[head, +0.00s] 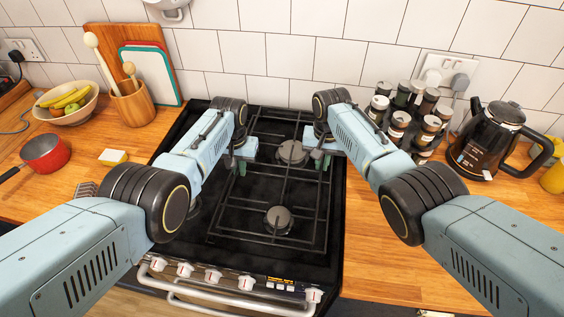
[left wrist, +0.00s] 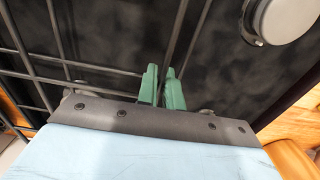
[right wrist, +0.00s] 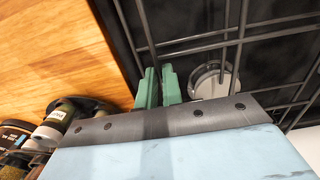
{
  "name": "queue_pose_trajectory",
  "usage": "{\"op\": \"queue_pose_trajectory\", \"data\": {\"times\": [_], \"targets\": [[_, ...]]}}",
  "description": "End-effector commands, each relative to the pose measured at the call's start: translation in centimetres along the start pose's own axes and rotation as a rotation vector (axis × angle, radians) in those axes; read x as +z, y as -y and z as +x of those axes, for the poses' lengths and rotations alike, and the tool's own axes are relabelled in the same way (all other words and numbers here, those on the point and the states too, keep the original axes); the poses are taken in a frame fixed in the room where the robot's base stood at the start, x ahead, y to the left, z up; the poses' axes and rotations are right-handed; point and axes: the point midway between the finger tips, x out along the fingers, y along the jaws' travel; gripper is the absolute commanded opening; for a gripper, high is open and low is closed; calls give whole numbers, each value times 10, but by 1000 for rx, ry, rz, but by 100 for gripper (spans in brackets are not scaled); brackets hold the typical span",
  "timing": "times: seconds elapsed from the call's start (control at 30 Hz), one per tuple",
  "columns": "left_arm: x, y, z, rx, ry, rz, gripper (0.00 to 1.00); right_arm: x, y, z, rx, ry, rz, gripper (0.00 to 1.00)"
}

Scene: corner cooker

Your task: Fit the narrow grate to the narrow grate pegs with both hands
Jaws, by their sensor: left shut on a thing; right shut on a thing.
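The narrow grate (head: 327,215) is a dark wire frame over the right part of the black hob. My left gripper (head: 243,167) is shut on its left side bar, and the green fingers pinch that bar in the left wrist view (left wrist: 162,90). My right gripper (head: 324,163) is shut on the grate's right side, near the hob's right edge; its fingers also show in the right wrist view (right wrist: 158,88). The grate looks roughly level. The narrow grate pegs cannot be made out, and I cannot tell whether the grate touches the hob.
Burners (head: 278,219) and (head: 291,152) lie under the grate. A spice rack (head: 408,120) and a coffee pot (head: 489,142) stand on the right counter. A red pan (head: 45,153), a fruit bowl (head: 68,103) and a utensil pot (head: 134,103) are on the left.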

Motion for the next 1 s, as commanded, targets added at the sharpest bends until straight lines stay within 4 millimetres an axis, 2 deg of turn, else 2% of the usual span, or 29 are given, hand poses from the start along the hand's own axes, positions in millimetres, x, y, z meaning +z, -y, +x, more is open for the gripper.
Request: {"op": "queue_pose_trajectory", "data": {"times": [0.63, 1.0], "targets": [[0, -1, -3, 2, -1, 1, 0, 0, 1, -3, -3, -2, -1, 0], [-1, -1, -28, 2, -2, 2, 0, -1, 1, -28, -3, -3, -1, 0]]}}
